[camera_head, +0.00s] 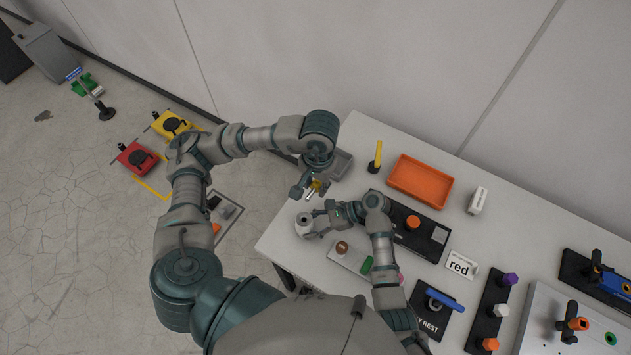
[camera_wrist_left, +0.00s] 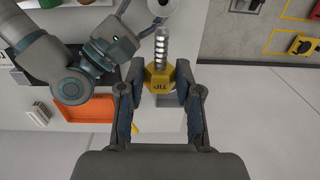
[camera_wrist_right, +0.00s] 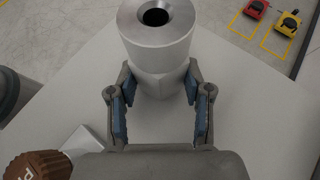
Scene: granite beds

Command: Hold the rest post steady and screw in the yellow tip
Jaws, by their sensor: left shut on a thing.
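My left gripper (camera_wrist_left: 160,72) is shut on the yellow tip (camera_wrist_left: 159,78), a faceted piece marked TIP with a silver threaded stud (camera_wrist_left: 161,47) pointing away from the palm. In the head view the left gripper (camera_head: 307,190) is above the table's left end, close above the post. The rest post (camera_wrist_right: 155,48) is a pale metal cylinder with a dark hole in its upper face and a narrower lower part. It also shows in the head view (camera_head: 304,222). My right gripper (camera_wrist_right: 157,75) has a finger on either side of that lower part; whether both touch it is unclear.
A grey bin (camera_head: 342,163) and an orange tray (camera_head: 420,181) lie behind the grippers. A pale block with a brown knob (camera_head: 342,248) is close to my right gripper. A black board (camera_head: 431,236) lies right of it. The table's left edge is near the post.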

